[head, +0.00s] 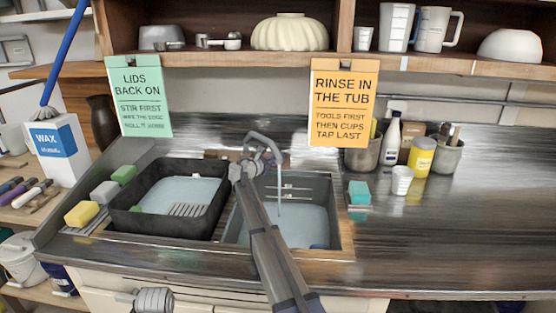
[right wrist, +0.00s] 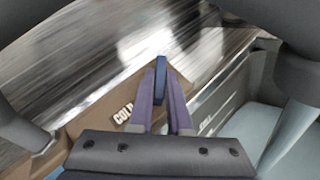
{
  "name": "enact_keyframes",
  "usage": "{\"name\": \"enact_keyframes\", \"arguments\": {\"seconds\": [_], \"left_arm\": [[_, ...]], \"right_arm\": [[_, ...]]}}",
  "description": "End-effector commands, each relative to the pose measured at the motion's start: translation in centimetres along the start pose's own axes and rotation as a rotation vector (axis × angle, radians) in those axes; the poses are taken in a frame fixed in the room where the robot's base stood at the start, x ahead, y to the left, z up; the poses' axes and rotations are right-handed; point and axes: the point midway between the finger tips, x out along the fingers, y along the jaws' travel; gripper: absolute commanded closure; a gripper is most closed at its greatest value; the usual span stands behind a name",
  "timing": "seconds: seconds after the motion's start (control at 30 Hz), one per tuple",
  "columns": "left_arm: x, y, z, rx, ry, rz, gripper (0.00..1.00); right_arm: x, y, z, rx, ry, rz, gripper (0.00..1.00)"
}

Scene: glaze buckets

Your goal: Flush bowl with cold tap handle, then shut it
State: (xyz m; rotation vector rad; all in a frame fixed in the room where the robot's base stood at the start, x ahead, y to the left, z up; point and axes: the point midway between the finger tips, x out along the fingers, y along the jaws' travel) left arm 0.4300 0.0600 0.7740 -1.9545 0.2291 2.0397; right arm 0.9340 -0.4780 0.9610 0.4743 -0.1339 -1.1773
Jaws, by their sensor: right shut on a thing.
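The tap (head: 264,142) arches over the right-hand sink bowl (head: 335,205). A thin stream of water (head: 280,195) falls from its spout into the bowl, where pale blue water lies. My right gripper (head: 238,170) is at the back left corner of this bowl. In the right wrist view its two fingers are shut on the blue cold tap handle (right wrist: 161,72). A COLD label (right wrist: 123,111) lies just left of the fingers. In the head view my gripper hides the handle. My left gripper's fingers are not seen; only a grey part of my arm shows at the bottom left.
A dark tub (head: 125,215) with pale water stands left of the bowl, with sponges (head: 82,213) beside it. Two signs hang from the shelf above. A teal sponge (head: 359,192), a white cup (head: 402,180) and a yellow jar (head: 420,157) stand right. The right counter is mostly clear.

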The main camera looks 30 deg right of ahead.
Motion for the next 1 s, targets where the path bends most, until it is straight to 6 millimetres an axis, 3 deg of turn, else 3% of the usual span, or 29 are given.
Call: {"name": "enact_keyframes", "arguments": {"seconds": [0.07, 0.1, 0.37, 0.73, 1.0], "left_arm": [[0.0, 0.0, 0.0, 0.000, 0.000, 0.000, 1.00], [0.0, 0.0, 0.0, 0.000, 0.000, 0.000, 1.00], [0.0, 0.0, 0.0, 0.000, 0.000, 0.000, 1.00], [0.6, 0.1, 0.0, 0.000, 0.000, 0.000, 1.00], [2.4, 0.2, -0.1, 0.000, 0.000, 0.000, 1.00]], "right_arm": [[0.0, 0.0, 0.1, -0.001, -0.002, 0.000, 1.00], [0.0, 0.0, 0.1, -0.001, -0.002, 0.000, 0.82], [0.0, 0.0, 0.0, -0.001, -0.001, 0.001, 0.54], [-0.1, -0.4, -0.1, -0.031, 0.000, 0.040, 0.54], [0.0, -1.1, 0.0, -0.192, 0.001, 0.259, 0.54]]}}
